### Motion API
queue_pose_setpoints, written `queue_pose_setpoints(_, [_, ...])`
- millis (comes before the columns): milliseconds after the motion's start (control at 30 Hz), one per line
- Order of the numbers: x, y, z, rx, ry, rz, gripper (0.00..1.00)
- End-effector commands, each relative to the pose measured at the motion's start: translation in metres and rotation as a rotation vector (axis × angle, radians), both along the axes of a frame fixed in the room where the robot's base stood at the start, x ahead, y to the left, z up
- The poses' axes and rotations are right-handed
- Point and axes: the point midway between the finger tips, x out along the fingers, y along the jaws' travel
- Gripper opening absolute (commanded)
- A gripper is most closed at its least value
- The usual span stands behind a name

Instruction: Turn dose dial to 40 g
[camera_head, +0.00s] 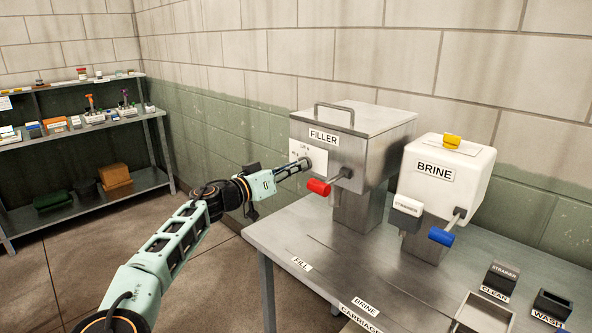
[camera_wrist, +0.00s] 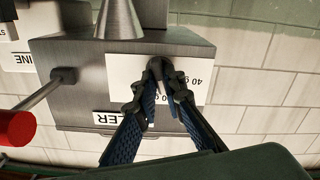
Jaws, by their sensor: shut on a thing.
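The steel filler (camera_head: 363,142) stands on the metal bench, with a white dial plate (camera_head: 314,150) on its front. In the wrist view the filler is upside down, and its dial plate (camera_wrist: 122,72) shows a "40 g" mark at the right. The dark dose dial (camera_wrist: 154,67) sits on the plate between my fingers. My gripper (camera_wrist: 156,92) is shut on the dial, its blue-padded fingers on either side. In the head view my gripper (camera_head: 292,168) reaches the plate from the left and hides much of the dial. The dial's pointer direction cannot be made out.
A lever with a red handle (camera_head: 318,187) juts from the filler close to my gripper; the red handle (camera_wrist: 17,128) also shows in the wrist view. A white brine unit (camera_head: 445,170) with a blue handle (camera_head: 441,236) stands at right.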

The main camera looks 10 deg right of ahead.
Motion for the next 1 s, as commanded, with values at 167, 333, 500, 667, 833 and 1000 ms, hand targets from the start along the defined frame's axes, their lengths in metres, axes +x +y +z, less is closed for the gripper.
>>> queue_pose_setpoints(167, [0.0001, -0.0002, -0.0030, -0.077, 0.110, -0.001, 0.00])
queue_pose_setpoints(333, [0.0004, -0.0001, -0.0023, -0.171, 0.238, 0.001, 0.00])
queue_pose_setpoints(500, [0.0004, 0.0002, -0.0016, -0.266, 0.370, -0.001, 0.00])
queue_pose_setpoints(667, [0.0008, 0.0006, -0.0010, -0.353, 0.488, 0.001, 0.00])
queue_pose_setpoints(833, [0.0010, 0.0008, -0.0008, -0.432, 0.597, 0.001, 0.00])
queue_pose_setpoints(1000, [0.0009, 0.0008, -0.0008, -0.493, 0.680, 0.000, 0.00])
